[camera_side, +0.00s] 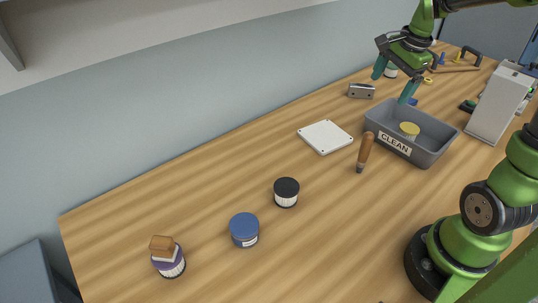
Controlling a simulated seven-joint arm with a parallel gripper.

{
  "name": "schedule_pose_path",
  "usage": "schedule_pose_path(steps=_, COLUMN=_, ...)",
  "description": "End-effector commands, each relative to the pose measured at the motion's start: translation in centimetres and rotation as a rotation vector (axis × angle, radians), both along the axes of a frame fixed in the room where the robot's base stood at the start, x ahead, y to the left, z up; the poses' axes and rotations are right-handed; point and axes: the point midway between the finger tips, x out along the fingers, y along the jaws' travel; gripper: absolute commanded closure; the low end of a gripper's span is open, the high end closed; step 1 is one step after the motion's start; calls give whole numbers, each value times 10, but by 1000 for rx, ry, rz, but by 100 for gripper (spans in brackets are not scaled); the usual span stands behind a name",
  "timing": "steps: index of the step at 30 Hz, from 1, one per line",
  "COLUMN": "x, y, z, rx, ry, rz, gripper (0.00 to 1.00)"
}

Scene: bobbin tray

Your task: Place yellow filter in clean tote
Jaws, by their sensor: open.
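The yellow filter (409,129), with a yellow top and a pale body, stands inside the grey tote marked CLEAN (447,148), near its middle. My gripper (393,86) is above the far left part of the tote, with its two teal fingers spread wide apart. It is empty and apart from the yellow filter. The lower part of the filter is partly hidden by the tote's front wall.
A grey-white box (499,104) is to the right.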

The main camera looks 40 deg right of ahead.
Motion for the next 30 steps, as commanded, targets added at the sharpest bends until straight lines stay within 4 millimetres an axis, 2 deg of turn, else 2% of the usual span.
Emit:
schedule_pose_path(steps=1, x=-2, y=35, z=14, rx=-37, ry=-52, rz=164, gripper=8)
schedule_pose_path(steps=6, x=-27, y=130, z=36, rx=-178, ry=-215, rz=695, gripper=8)
schedule_pose_path(steps=9, x=-47, y=169, z=40, rx=-265, ry=-301, rz=953, gripper=8)
schedule_pose_path(steps=12, x=-65, y=195, z=39, rx=-337, ry=-367, rz=1142, gripper=8)
schedule_pose_path(steps=15, x=-76, y=209, z=38, rx=-385, ry=-411, rz=1256, gripper=8)
schedule_pose_path(steps=18, x=-81, y=215, z=37, rx=-409, ry=-428, rz=1307, gripper=8)
schedule_pose_path(steps=30, x=-81, y=215, z=36, rx=-412, ry=-428, rz=1312, gripper=8)
